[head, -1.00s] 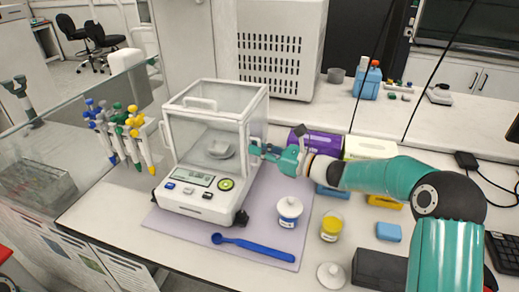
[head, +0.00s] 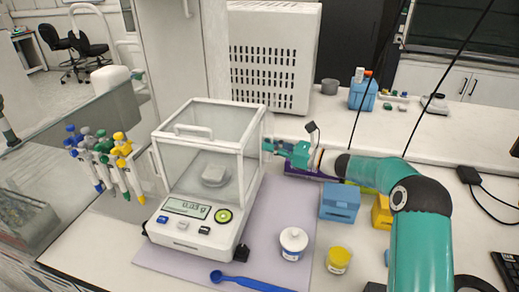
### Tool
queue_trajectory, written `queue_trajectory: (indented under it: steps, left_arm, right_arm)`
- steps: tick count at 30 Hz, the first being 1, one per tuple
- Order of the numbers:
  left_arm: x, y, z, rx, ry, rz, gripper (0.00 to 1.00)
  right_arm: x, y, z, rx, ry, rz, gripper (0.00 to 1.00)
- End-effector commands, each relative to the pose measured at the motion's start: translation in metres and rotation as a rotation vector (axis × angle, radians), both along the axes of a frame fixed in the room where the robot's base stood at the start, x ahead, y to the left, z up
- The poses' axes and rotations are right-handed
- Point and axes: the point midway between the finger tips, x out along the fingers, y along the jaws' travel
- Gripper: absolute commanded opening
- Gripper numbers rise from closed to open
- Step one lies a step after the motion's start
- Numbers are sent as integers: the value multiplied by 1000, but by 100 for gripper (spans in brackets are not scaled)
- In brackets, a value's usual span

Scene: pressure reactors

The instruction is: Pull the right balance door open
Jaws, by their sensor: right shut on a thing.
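The balance (head: 195,225) stands on a pale purple mat, with a glass draft shield and a lit display. A small pale dish (head: 214,175) sits inside on its pan. The right balance door (head: 254,165) is the glass side facing my right arm; how far it stands open is hard to tell. My right gripper (head: 270,147) is shut at the rear part of that side, apparently on the door's handle, which its fingers hide. My left gripper is not in view.
A pipette rack (head: 105,160) stands left.

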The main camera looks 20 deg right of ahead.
Motion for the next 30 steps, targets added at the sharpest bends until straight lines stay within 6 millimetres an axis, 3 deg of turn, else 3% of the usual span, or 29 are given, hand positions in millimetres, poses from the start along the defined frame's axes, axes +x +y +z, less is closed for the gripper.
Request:
queue_trajectory:
  steps: [9, 10, 14, 15, 25, 30]
  left_arm:
    - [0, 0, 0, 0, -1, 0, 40]
    - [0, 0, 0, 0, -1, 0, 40]
    - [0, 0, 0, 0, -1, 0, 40]
    - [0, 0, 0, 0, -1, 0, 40]
    - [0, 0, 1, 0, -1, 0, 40]
    - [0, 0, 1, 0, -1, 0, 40]
  right_arm:
    - [1, -3, 0, -2, -1, -5, 0]
    - [1, -3, 0, -2, -1, -5, 12]
    - [0, -4, 0, -1, -1, -6, 34]
    - [0, -4, 0, -1, -1, -7, 35]
    - [-2, -7, 0, 0, 0, -9, 35]
    - [-14, -18, 0, -1, 0, -12, 35]
